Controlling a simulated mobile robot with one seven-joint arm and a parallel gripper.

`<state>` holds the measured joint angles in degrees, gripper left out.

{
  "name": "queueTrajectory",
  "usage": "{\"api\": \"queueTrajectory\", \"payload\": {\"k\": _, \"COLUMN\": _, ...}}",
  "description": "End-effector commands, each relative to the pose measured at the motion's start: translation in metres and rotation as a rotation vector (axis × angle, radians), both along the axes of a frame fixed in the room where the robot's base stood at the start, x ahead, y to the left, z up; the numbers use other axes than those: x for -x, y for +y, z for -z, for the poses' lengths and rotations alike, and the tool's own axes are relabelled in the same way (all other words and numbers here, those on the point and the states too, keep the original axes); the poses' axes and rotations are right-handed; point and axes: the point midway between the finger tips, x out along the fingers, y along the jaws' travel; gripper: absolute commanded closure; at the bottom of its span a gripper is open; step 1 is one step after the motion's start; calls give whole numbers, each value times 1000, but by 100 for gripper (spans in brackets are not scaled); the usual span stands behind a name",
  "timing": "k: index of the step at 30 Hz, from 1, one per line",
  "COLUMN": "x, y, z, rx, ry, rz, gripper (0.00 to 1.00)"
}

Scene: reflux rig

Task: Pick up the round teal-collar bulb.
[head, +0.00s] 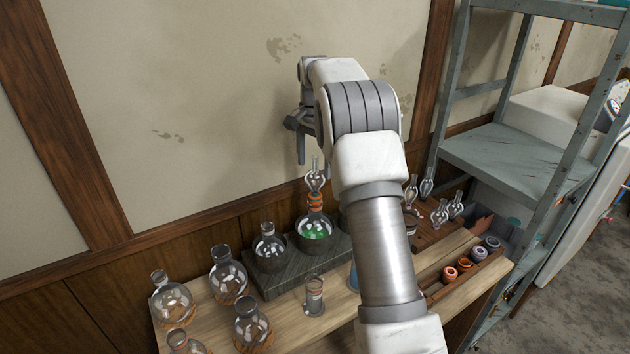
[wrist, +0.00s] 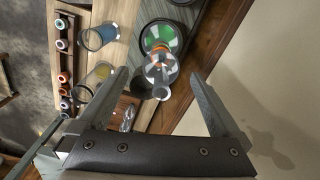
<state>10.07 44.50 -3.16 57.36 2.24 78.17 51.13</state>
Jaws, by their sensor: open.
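My gripper (head: 299,135) is open and empty, raised near the wall above the bench. In the wrist view its two fingers (wrist: 158,80) are spread apart. Beyond them, a clear glass bulb (head: 314,178) stands upright on an orange collar (head: 315,201) atop the flask with green liquid (head: 315,235). The bulb also shows in the wrist view (wrist: 162,70). Several other clear bulbs (head: 440,213) stand on the bench's right part, partly behind my arm. I cannot make out a teal collar on any bulb, so I cannot tell which is the round teal-collar one.
Several round flasks (head: 171,299) stand at the bench's left. A dark stand (head: 275,284) holds the green flask and another. A wooden rack (head: 435,290) holds orange and grey-blue collars. A blue beaker (wrist: 97,37) stands nearby. A metal shelf (head: 515,155) rises at right; the wall is close behind.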

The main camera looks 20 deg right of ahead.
Motion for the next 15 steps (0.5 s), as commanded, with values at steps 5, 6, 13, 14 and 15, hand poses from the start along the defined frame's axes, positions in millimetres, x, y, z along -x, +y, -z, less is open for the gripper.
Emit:
{"api": "queueTrajectory", "payload": {"k": 5, "x": -2, "y": -2, "z": 25, "rx": -1, "ry": 4, "rz": 0, "gripper": 0}}
{"api": "queueTrajectory", "payload": {"k": 6, "x": -2, "y": -2, "z": 31, "rx": -1, "ry": 4, "rz": 0, "gripper": 0}}
{"api": "queueTrajectory", "payload": {"k": 13, "x": -3, "y": -2, "z": 50, "rx": 0, "ry": 0, "rz": 0, "gripper": 0}}
{"api": "queueTrajectory", "payload": {"k": 14, "x": -3, "y": -2, "z": 50, "rx": 0, "ry": 0, "rz": 0, "gripper": 0}}
{"api": "queueTrajectory", "payload": {"k": 15, "x": -3, "y": -2, "z": 50, "rx": 0, "ry": 0, "rz": 0, "gripper": 0}}
